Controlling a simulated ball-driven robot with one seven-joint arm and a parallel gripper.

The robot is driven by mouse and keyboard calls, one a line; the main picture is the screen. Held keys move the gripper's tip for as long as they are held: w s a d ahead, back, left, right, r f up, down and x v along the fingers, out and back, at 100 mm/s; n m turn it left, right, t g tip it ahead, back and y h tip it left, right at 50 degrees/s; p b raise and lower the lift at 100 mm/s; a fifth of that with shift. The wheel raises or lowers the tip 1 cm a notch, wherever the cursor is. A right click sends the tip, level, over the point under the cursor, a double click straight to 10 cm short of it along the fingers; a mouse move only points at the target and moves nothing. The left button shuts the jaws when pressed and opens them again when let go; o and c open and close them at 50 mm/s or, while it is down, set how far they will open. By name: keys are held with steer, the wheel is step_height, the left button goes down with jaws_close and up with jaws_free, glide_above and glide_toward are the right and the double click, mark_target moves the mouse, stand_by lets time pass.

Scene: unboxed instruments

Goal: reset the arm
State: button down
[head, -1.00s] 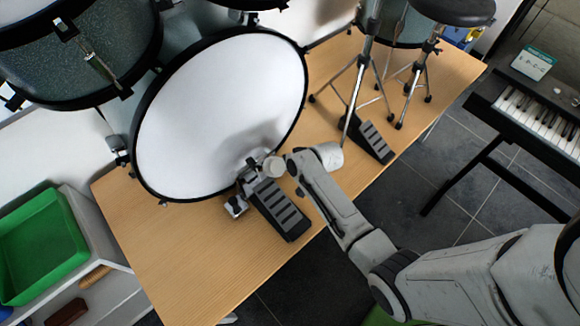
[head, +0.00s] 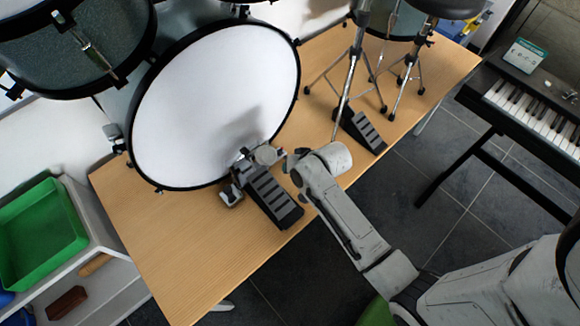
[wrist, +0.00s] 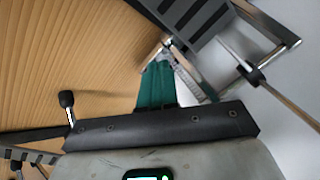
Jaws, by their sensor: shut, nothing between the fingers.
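My gripper (wrist: 157,68) shows in the wrist view as teal fingers held together, with nothing between them. Its fingers point toward the wooden tabletop and a dark ribbed pedal at the top. In the head view my grey arm reaches in from the lower right. Its end is beside the bass drum pedal (head: 270,195), in front of the white bass drum (head: 215,105). The fingers cannot be made out in the head view. I cannot tell whether they touch anything.
The drum kit stands on a wooden table (head: 185,255). A hi-hat pedal (head: 362,130) and metal stands are behind my arm. A keyboard (head: 530,105) stands at the right. A green bin (head: 40,235) is on a shelf at the left. The table's front left is clear.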

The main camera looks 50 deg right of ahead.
steer(key=shift+s+a+r, duration=0.3)
steer(key=shift+s+r, duration=0.05)
steer(key=shift+r, duration=0.25)
steer(key=shift+s+a+r, duration=0.3)
steer(key=shift+r, duration=0.25)
steer(key=s+a+r+n+g, duration=0.2)
steer(key=s+r+n+g, duration=0.1)
steer(key=s, duration=0.6)
steer(key=s+a+r+n+g, duration=0.3)
steer(key=s+n, duration=0.2)
steer(key=s, duration=0.4)
steer(key=shift+s+a+r, duration=0.25)
steer(key=shift+s, duration=0.05)
